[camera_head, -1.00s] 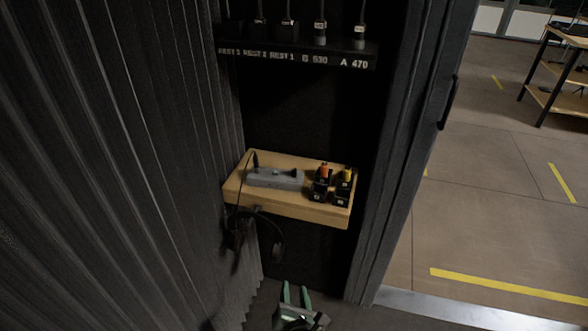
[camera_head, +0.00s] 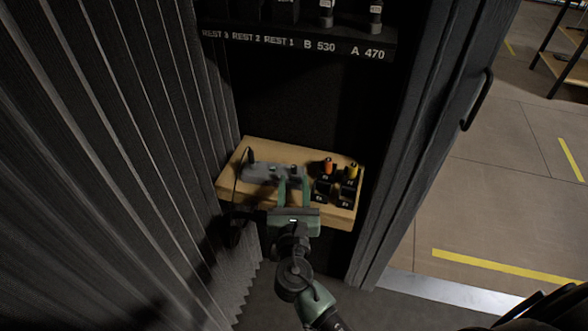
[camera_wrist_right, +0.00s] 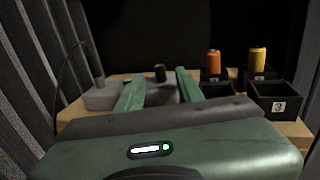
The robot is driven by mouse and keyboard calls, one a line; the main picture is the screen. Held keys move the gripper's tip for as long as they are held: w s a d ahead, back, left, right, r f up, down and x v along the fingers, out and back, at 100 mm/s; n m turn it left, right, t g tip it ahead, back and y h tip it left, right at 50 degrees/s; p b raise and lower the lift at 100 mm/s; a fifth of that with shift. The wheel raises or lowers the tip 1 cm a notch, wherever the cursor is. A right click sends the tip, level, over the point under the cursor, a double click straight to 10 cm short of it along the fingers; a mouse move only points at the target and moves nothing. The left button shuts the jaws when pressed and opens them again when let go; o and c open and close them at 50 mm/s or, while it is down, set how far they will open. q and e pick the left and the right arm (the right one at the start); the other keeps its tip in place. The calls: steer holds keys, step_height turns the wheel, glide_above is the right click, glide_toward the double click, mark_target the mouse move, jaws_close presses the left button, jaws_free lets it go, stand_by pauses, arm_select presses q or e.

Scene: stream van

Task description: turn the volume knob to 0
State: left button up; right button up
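The grey control box (camera_head: 262,172) sits on a small wooden shelf (camera_head: 240,193); it also shows in the right wrist view (camera_wrist_right: 103,97). A short dark knob (camera_wrist_right: 160,72) stands up from it, between my right fingers in the right wrist view. Its pointer and setting cannot be read. My right gripper (camera_head: 294,181) is open and empty, its two green fingers reaching over the front of the box. Whether the fingers touch the box or knob cannot be told. They hide part of the box. My left gripper is not in view.
Small black bins (camera_head: 335,188) stand right of the box, with an orange cylinder (camera_wrist_right: 213,63) and a yellow cylinder (camera_wrist_right: 257,60) in the back ones. A rack (camera_head: 300,43) hangs above. The ribbed wall (camera_head: 110,150) is close on the left.

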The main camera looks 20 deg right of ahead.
mark_target(294, 171)
steer(key=x, duration=0.3)
steer(key=shift+w+d+f, duration=0.1)
steer(key=shift+w, duration=0.35)
steer(key=shift+d, duration=0.1)
jaws_close()
steer(key=shift+p, duration=0.3)
steer(key=shift+n+y+p, duration=0.4)
steer(key=shift+y+p, duration=0.05)
steer(key=shift+y, duration=0.15)
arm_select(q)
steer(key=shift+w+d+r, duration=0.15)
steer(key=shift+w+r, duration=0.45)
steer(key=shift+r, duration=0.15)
arm_select(e)
jaws_free()
